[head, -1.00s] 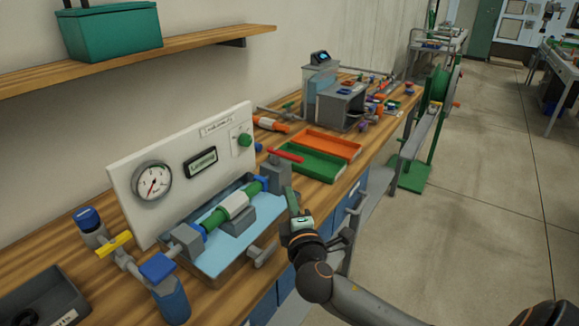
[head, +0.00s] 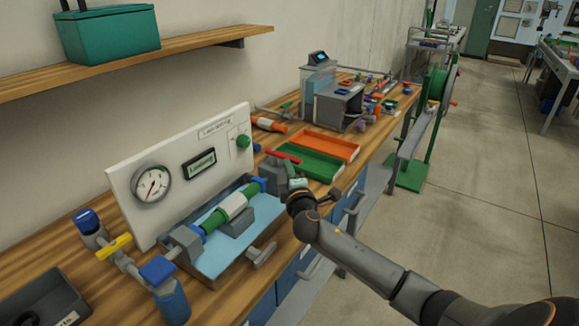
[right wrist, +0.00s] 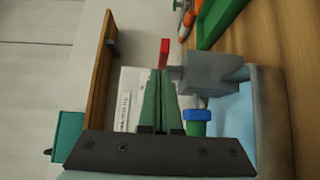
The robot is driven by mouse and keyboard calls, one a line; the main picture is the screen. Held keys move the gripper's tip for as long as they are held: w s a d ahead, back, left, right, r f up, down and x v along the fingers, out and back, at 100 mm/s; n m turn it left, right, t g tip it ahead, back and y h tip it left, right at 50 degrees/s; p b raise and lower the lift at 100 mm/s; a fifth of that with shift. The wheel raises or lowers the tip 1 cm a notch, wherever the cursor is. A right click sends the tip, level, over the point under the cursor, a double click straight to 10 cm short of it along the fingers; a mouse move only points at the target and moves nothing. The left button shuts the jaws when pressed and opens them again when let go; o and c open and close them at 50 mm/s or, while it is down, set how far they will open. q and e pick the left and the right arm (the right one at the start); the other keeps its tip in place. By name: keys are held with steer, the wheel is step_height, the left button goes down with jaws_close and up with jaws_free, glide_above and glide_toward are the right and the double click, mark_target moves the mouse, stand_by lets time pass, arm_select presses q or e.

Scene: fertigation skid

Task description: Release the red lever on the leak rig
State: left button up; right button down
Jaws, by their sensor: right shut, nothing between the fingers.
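The leak rig has a white panel (head: 128,190) with a dial gauge (head: 152,184) and a small display, above a light blue tray (head: 222,262). A green and white pipe piece (head: 232,206) lies across the tray between grey clamp blocks. The red lever (head: 283,157) sits atop the grey block at the tray's right end; its end shows in the right wrist view (right wrist: 164,52). My right gripper (head: 288,171) is shut and empty, close beside the block. In the wrist view its green fingertips (right wrist: 160,72) lie just short of the lever; contact cannot be told. My left gripper is not in view.
A green tray (head: 312,164) and an orange tray (head: 328,144) lie beyond the rig. A blue-capped bottle (head: 170,298) and yellow-handled valve (head: 114,246) stand at the left. A shelf (head: 200,44) with a teal box (head: 108,34) hangs above. The floor at right is open.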

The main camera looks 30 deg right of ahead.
steer(key=shift+w+d, duration=0.1)
steer(key=shift+d, duration=0.15)
steer(key=shift+d, duration=0.1)
steer(key=shift+d+n+y, duration=0.2)
steer(key=shift+n+y, duration=0.2)
steer(key=shift+y, duration=0.2)
